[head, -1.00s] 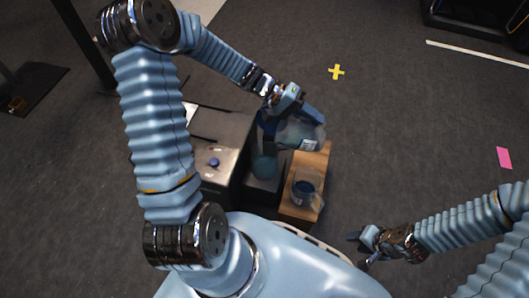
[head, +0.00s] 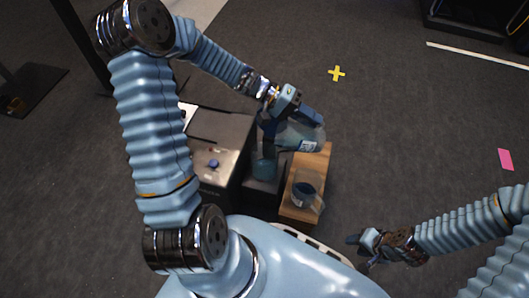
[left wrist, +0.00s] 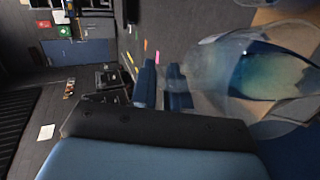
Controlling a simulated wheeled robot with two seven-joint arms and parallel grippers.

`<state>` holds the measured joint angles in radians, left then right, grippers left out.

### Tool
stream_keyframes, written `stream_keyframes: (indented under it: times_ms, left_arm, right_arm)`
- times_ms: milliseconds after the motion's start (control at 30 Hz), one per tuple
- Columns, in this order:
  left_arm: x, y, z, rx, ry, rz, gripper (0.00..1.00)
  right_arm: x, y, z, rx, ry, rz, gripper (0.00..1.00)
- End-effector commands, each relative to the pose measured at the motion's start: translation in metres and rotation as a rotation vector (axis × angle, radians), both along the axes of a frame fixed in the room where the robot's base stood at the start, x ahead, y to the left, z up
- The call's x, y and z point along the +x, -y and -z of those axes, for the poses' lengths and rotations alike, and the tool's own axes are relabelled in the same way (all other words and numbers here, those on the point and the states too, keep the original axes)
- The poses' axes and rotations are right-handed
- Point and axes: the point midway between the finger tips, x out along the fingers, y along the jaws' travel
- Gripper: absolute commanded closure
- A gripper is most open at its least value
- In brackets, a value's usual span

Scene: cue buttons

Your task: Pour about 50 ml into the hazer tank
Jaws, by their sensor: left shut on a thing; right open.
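My right gripper (head: 362,251) is open and empty at the lower right, apart from everything.
A clear cup with dark blue contents (head: 304,194) stands on the wooden stand (head: 314,163). The dark machine with a metal panel and blue knob (head: 214,164) is left of the tank. Open grey floor, with a yellow cross mark (head: 337,73), lies to the right.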

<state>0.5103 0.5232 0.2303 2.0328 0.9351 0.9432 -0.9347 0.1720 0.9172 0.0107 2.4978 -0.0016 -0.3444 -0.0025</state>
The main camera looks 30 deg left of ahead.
Motion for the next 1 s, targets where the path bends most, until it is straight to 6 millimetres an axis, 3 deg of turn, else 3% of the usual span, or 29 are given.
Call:
stream_keyframes:
  times_ms: [1000]
  left_arm:
    - [-0.0021, -0.0033, -0.0011, -0.027, 0.019, 0.0, 1.0]
  right_arm:
    - [-0.0001, -0.0004, 0.0049, 0.001, -0.001, 0.0, 0.57]
